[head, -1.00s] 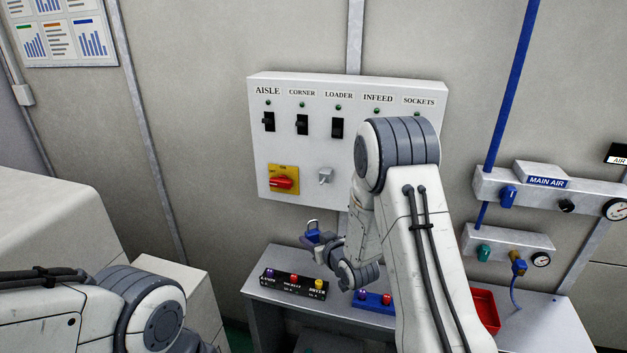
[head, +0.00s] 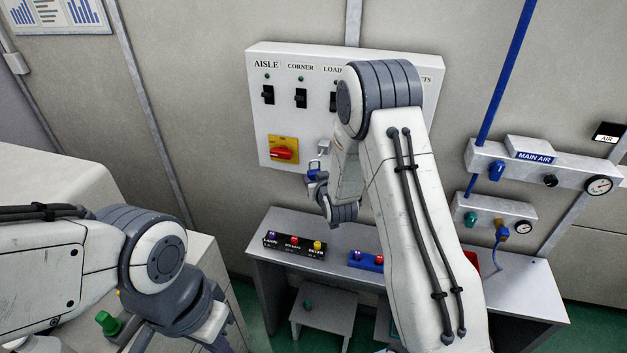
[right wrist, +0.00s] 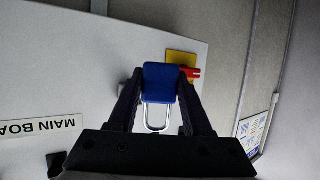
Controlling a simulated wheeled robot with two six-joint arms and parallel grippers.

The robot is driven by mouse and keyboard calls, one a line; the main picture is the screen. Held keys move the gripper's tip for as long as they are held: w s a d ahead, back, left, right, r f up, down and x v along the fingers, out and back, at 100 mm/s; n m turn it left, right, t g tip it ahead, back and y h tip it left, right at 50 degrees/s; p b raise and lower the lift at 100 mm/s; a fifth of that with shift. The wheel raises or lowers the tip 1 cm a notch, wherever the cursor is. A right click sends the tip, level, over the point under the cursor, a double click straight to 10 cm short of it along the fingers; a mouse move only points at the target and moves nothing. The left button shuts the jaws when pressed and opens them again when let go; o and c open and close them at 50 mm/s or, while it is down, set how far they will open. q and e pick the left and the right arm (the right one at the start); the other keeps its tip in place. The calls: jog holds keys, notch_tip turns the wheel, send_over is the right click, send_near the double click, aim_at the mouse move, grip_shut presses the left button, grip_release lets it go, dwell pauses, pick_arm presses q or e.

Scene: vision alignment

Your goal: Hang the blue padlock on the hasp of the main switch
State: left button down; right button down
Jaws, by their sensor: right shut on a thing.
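The blue padlock (head: 313,173) is held in my right gripper (head: 316,180), just below and in front of the panel's lower part. In the right wrist view, the padlock (right wrist: 160,82) sits between the two dark fingers (right wrist: 157,100), its silver shackle clear of them. In the head view the shackle points up. The main switch (head: 284,150) has a red handle on a yellow plate, left of the padlock. A grey fitting (head: 323,147) sits right of the switch; whether it is the hasp I cannot tell. My left gripper is out of view.
The white panel (head: 262,100) has a row of black switches, partly hidden by my right arm. Below is a grey bench (head: 255,245) with a black button box (head: 290,245) and a blue box (head: 362,260). Air fittings (head: 545,165) are on the right wall.

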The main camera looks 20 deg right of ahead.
jog(key=w+d+f+b, duration=0.1)
jog(key=w+d, duration=0.3)
jog(key=w, duration=0.1)
jog(key=shift+w+f, duration=0.2)
jog(key=shift+w, duration=0.2)
dwell(0.5)
dwell(0.6)
jog(key=shift+c, duration=1.3)
grip_release()
